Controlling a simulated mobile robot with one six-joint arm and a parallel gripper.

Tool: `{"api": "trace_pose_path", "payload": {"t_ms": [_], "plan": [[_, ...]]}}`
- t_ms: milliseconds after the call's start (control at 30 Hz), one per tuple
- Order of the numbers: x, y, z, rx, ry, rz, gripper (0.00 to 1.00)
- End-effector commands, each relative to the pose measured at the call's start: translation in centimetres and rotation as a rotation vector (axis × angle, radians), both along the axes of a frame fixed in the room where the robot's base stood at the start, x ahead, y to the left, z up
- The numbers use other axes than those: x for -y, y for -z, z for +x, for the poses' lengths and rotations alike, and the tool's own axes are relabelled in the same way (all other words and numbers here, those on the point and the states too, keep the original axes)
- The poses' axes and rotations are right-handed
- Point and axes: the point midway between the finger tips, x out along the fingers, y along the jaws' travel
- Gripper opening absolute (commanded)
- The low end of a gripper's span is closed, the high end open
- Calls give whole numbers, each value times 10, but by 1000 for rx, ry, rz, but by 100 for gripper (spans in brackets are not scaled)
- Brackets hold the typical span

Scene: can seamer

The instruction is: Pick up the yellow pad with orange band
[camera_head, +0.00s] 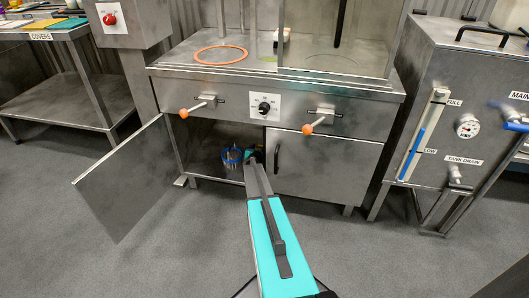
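My arm reaches into the open lower compartment of the steel machine. My gripper (253,157) is at its far end, small and dark, so I cannot tell whether it is open or shut. A blue ring-shaped object (232,156) is just left of it inside the compartment; I cannot tell whether they touch. A flat yellow piece (43,24) lies among coloured sheets on the table marked COVERS, far from my gripper. I see no clear orange band on it, so I cannot tell if it is the yellow pad.
The left cabinet door (122,180) hangs open toward me; the right door (318,168) is shut. Two orange-knobbed levers (197,107) stick out above. An orange ring (221,54) lies on the machine top. A steel tank (465,95) stands right. The floor in front is clear.

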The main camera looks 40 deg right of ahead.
Motion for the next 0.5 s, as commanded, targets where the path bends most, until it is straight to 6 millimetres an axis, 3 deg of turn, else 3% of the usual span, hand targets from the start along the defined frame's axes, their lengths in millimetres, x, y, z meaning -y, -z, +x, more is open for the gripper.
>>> {"api": "trace_pose_path", "payload": {"t_ms": [67,333,500], "plan": [[0,0,0,0,0,0,92],[-1,0,0,0,-1,0,48],[-1,0,1,0,-1,0,47]]}}
